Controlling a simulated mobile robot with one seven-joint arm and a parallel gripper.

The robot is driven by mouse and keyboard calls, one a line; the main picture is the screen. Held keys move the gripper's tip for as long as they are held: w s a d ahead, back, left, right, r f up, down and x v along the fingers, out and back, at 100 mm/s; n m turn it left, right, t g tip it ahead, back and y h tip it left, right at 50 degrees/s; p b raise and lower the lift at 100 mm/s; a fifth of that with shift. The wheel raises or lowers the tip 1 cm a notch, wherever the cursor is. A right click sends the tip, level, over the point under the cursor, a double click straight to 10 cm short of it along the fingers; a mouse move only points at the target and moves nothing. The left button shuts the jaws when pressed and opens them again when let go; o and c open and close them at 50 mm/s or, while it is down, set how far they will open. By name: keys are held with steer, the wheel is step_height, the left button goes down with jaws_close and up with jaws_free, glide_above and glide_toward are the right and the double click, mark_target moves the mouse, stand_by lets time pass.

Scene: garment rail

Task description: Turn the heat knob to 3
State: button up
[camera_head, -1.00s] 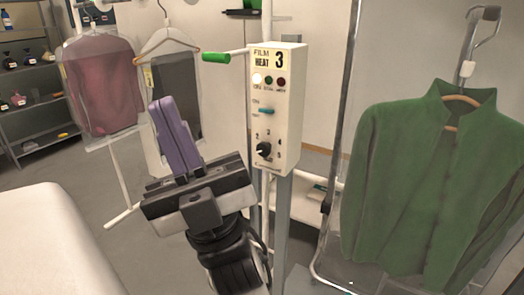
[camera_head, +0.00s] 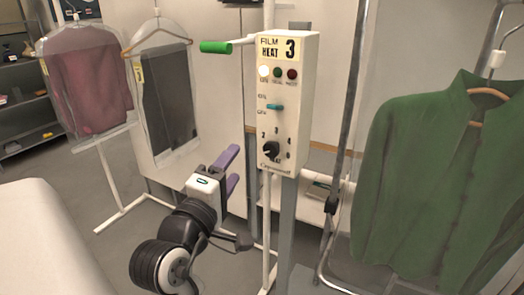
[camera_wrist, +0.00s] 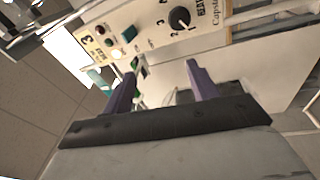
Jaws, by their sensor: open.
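The heat knob (camera_head: 271,149) is a black dial low on the front of a white control box (camera_head: 296,110) labelled FILM HEAT 3. Numbers ring the knob; its white pointer mark seems to point left, but the exact number is too small to tell. In the wrist view the knob (camera_wrist: 180,18) is at the top, beyond the fingers. My gripper (camera_head: 229,170) has purple fingers, spread apart and empty. It is left of and slightly below the knob in the head view, not touching it. Its open fingers (camera_wrist: 161,73) also show in the wrist view.
A teal lever (camera_head: 275,107) sits above the knob, with indicator lamps higher up. A green-ended handle (camera_head: 216,47) sticks out left of the box. A green jacket (camera_head: 435,180) hangs at right; bagged garments (camera_head: 85,80) hang at left. A white surface (camera_head: 40,240) is lower left.

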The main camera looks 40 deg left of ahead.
mark_target(270, 151)
steer(key=w+f+h+p, duration=0.1)
steer(key=w, duration=0.3)
steer(key=w+a+f+h, duration=0.1)
steer(key=w, duration=0.4)
steer(key=w+a+f+p, duration=0.1)
steer(key=w, duration=0.3)
steer(key=shift+w+g+h+p, duration=0.3)
steer(key=shift+g+h+p, duration=0.05)
steer(key=shift+g+h, duration=0.05)
steer(key=c, duration=1)
